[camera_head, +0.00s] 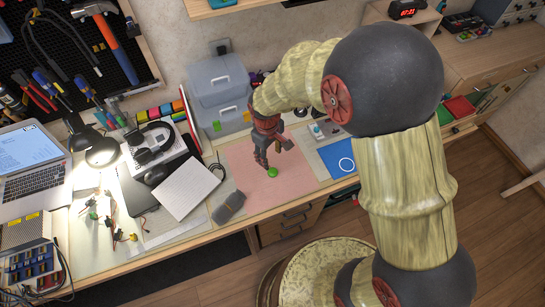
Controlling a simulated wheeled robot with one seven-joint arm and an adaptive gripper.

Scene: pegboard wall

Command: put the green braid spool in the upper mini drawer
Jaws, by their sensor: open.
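The green spool (272,172) is a small bright green round thing on the pink mat (245,185) on the desk. My gripper (274,157) is open, pointing down just above and behind the spool. I cannot tell whether its fingertips touch the spool. A blue-grey cabinet or box (218,85) with a handle on top stands behind the mat, against the wall. I cannot make out a mini drawer for certain; my arm hides part of the desk and the area to the right of the box.
A dark grey case (229,207) lies at the mat's left edge. A white panel (187,188), headphones (150,144) and a lamp (100,148) are further left. A blue sheet (339,158) lies right of the mat. Wooden drawers (290,222) are under the desk's front edge.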

